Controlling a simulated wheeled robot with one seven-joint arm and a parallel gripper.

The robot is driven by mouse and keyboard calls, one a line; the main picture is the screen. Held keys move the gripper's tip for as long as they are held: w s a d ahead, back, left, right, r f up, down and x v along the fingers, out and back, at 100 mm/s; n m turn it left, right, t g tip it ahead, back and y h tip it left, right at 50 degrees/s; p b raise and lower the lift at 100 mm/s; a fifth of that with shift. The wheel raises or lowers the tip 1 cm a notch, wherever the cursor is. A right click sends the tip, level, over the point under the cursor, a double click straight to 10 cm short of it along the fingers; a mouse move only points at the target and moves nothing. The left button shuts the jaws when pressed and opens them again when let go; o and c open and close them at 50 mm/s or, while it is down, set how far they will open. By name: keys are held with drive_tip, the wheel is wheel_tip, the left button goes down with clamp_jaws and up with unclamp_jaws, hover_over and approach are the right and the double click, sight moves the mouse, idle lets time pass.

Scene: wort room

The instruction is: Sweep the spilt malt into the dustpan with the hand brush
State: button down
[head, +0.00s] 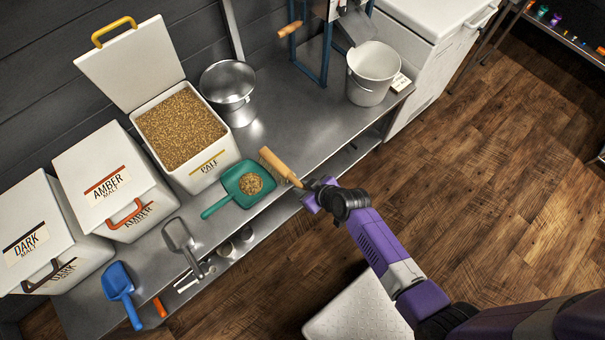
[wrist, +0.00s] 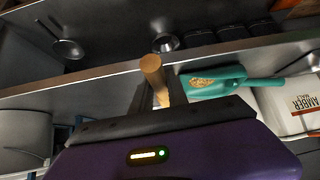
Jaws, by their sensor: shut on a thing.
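The hand brush (head: 279,167) has a pale wooden handle and stands out from my gripper (head: 305,187) at the front edge of the steel bench. My gripper is shut on the handle; in the wrist view the handle (wrist: 153,72) rises between the fingers. The green dustpan (head: 227,191) lies on the bench just left of the brush, its handle pointing left. A heap of malt (head: 251,183) shows in its pan. The dustpan also shows in the wrist view (wrist: 237,84). I see no loose malt on the bare bench; the brush and gripper hide a little of it.
The open pale malt bin (head: 207,170) stands behind the dustpan. A metal scoop (head: 180,240) and a blue scoop (head: 118,283) lie to the left. A steel pot (head: 228,87) and white bucket (head: 372,72) stand farther right. The bench between them is clear.

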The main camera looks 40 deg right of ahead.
drive_tip(key=shift+w+d+r+p, duration=0.1)
drive_tip(key=shift+d+r+p, duration=0.15)
drive_tip(key=shift+r+p, duration=0.4)
drive_tip(key=shift+d+r+p, duration=0.3)
drive_tip(key=shift+r+p, duration=0.05)
drive_tip(key=shift+r, duration=0.6)
drive_tip(key=shift+w+d+r+p, duration=0.1)
drive_tip(key=shift+d+r+p, duration=0.15)
drive_tip(key=shift+r+p, duration=0.4)
drive_tip(key=shift+r, duration=0.15)
